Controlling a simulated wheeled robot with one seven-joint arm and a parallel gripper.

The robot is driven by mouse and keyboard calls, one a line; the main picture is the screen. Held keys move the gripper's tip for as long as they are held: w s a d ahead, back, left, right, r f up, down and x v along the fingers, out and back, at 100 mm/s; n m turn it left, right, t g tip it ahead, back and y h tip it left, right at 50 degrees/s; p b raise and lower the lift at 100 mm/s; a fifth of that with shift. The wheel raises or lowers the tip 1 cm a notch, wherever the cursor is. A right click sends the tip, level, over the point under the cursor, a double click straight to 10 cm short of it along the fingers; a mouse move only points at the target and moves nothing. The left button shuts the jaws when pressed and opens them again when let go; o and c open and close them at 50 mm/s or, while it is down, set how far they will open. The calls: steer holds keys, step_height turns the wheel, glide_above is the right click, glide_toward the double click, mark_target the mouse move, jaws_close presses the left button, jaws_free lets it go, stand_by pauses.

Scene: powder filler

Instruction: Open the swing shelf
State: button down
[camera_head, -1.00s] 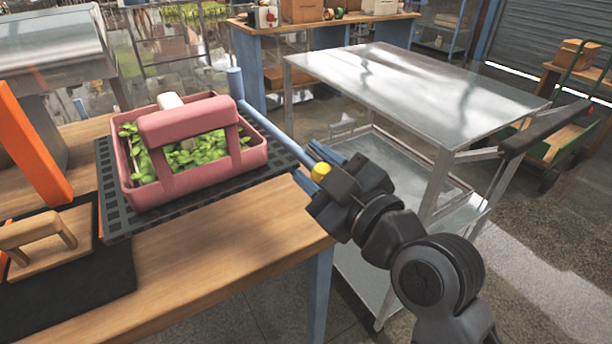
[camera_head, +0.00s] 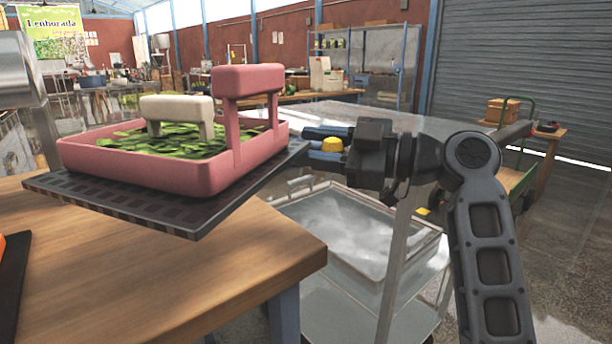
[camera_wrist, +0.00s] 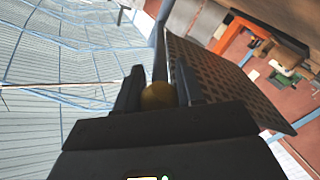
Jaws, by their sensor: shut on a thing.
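The swing shelf (camera_head: 210,212) is a dark perforated plate over the wooden table. It also shows from below in the wrist view (camera_wrist: 215,82). A pink crate (camera_head: 180,180) with green leaves and an upright handle rests on it. My gripper (camera_head: 322,144) is at the shelf's right corner, shut on the yellow knob (camera_head: 333,145). In the wrist view the knob (camera_wrist: 158,96) sits between the two dark fingers. The crate hides most of the shelf's top and far edge.
The wooden table (camera_head: 230,262) lies below the shelf. A metal cart (camera_head: 350,250) with a shiny top stands behind and right of it, close under my arm. Floor at the lower right is clear.

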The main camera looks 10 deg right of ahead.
steer(key=shift+w+d+n+g+y+b, duration=0.15)
steer(key=shift+w+d+n+g+b, duration=0.1)
steer(key=shift+w+b, duration=0.15)
steer(key=shift+w+d+n+g+y+b, duration=0.15)
steer(key=shift+w+g+b, duration=0.15)
steer(key=shift+w, duration=0.2)
steer(key=shift+w+d+n+g+y+b, duration=0.15)
steer(key=shift+w+n+g+b, duration=0.1)
steer(key=shift+w+b, duration=0.15)
steer(key=shift+w, duration=0.1)
steer(key=c, duration=0.7)
jaws_free()
steer(key=shift+d, duration=0.1)
steer(key=shift+v, duration=3.85)
steer(key=shift+c, duration=0.3)
